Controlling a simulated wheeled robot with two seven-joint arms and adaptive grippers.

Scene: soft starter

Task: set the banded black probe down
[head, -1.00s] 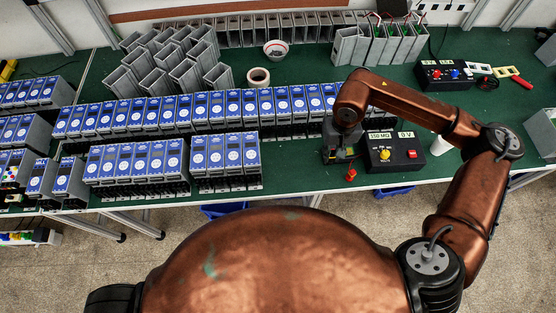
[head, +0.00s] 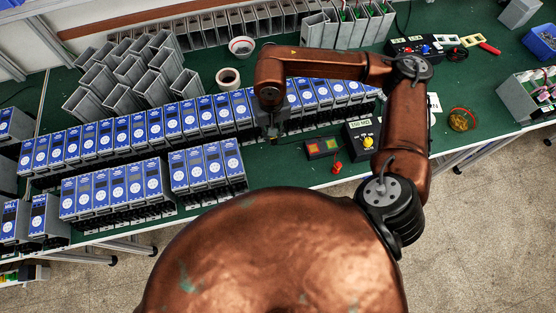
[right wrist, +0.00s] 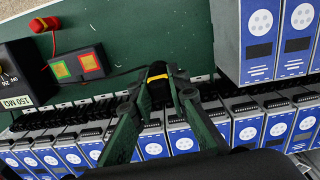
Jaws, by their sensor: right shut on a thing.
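My right gripper (head: 272,133) is low over the table, at the right end of the gap between the two rows of blue-faced starters (head: 110,190). In the right wrist view its fingers (right wrist: 162,78) are shut on the banded black probe (right wrist: 157,77). The probe's yellow band shows between the fingertips; most of its body is hidden. Whether its tip touches anything cannot be told. A red probe (head: 336,167) stands near the table's front edge, also in the right wrist view (right wrist: 45,24). My left gripper is out of view.
A small black box with green and red squares (head: 322,147) lies right of the gripper, before the 150 MΩ tester (head: 357,128). Starter rows stand close to the gripper. Bare green table (right wrist: 170,35) shows beside it. A tape roll (head: 228,78) is farther back.

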